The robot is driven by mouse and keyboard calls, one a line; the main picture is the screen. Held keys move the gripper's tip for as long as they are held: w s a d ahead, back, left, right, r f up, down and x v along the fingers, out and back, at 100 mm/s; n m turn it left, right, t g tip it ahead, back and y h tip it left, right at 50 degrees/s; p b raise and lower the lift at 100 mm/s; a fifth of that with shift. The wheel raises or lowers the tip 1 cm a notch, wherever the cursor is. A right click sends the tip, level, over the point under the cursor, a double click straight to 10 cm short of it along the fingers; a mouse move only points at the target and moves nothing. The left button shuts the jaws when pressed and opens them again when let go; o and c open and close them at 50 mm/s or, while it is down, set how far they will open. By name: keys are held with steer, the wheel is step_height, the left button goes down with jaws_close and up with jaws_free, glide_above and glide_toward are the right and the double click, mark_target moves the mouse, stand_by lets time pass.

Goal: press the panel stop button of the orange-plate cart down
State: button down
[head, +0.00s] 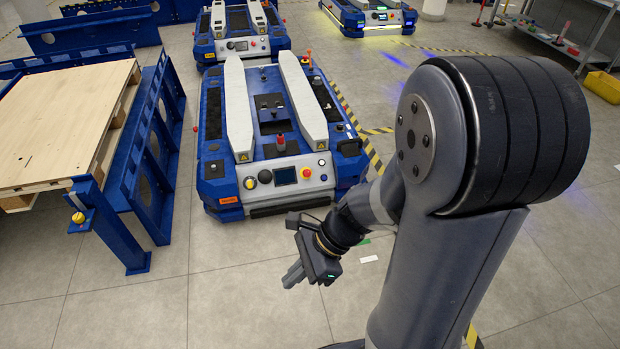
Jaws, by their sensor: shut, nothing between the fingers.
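The nearest blue cart (210,150) stands in the middle left of the head view, with a small orange plate (228,200) low on its front left. I cannot tell whether any button is pressed. My gripper (291,276) is shut and empty. It appears in front of the cart, below the panel in the picture, and apart from it.
A wooden pallet (60,120) rests on a blue frame (150,140) at the left. Two more blue carts (240,45) (370,18) stand farther back. A shelf (560,45) and yellow bin (603,86) are at the right.

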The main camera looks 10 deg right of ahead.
steer(key=w+f+m+t+y+b, duration=0.1)
steer(key=w+f+m+b, duration=0.25)
steer(key=f+m, duration=0.3)
steer(key=w+a+f+m+t+y+b, duration=0.1)
steer(key=w+f+m+t+y+b, duration=0.15)
steer(key=w+f+m, duration=0.4)
steer(key=w+f+m+t+b, duration=0.1)
steer(key=f+m+b, duration=0.35)
steer(key=f, duration=0.45)
steer(key=w+d+f+m+t+b, duration=0.1)
steer(key=f+m+b, duration=0.1)
steer(key=f+m, duration=0.3)
steer(key=w+d+f+m+t+h+b, duration=0.1)
steer(key=d+f+m+t+b, duration=0.1)
steer(key=f+m, duration=0.3)
steer(key=w+d+f+m+t+h+b, duration=0.1)
steer(key=f+m, duration=0.4)
steer(key=f, duration=0.6)
steer(key=shift+w+d+b, duration=0.25)
steer(key=shift+w+b, duration=0.15)
steer(key=shift+b, duration=0.4)
steer(key=shift+w, duration=0.1)
